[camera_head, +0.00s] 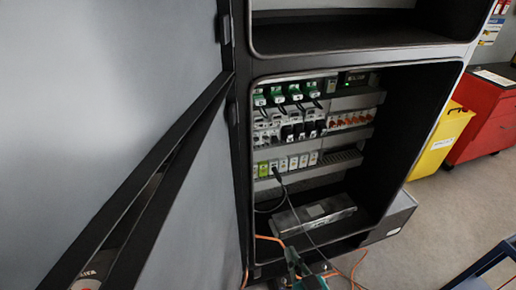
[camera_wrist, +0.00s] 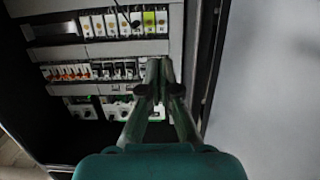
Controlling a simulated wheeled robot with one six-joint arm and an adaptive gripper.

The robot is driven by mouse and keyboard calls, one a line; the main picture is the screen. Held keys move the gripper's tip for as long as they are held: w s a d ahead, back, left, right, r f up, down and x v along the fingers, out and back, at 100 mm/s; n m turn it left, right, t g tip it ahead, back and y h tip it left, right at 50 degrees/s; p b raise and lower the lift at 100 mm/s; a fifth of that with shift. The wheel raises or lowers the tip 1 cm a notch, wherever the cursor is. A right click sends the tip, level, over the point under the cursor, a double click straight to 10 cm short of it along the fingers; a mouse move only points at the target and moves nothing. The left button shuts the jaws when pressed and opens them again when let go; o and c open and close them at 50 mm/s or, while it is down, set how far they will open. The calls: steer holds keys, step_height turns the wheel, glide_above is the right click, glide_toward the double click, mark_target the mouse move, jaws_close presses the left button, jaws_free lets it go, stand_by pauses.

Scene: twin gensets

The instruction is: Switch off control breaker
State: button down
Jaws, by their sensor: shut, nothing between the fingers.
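An open cabinet (camera_head: 243,150) holds rows of electrical devices. Its middle row has dark-toggled breakers (camera_head: 300,131) on the left and orange-toggled breakers (camera_head: 350,119) on the right. The wrist view shows the cabinet upside down, with the dark-toggled breakers (camera_wrist: 112,71) and orange-toggled breakers (camera_wrist: 70,73). I cannot read labels, so which one is the control breaker is unclear. My gripper (camera_wrist: 158,68) is shut and empty, its fingers overlapping the end of the breaker row in the wrist view. They hide what lies behind them. Contact cannot be told.
The grey cabinet door (camera_head: 185,215) stands open at left. Green-topped devices (camera_head: 290,94) fill the upper row; pale terminals (camera_head: 293,163) fill the lower one. A black cable (camera_head: 283,190) hangs below.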

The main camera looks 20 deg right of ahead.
steer(key=w+r, duration=1.7)
steer(key=w, duration=0.2)
steer(key=shift+r+t, duration=0.2)
steer(key=shift+t, duration=0.2)
steer(key=w, duration=0.6)
steer(key=w+f, duration=0.1)
steer(key=w, duration=0.3)
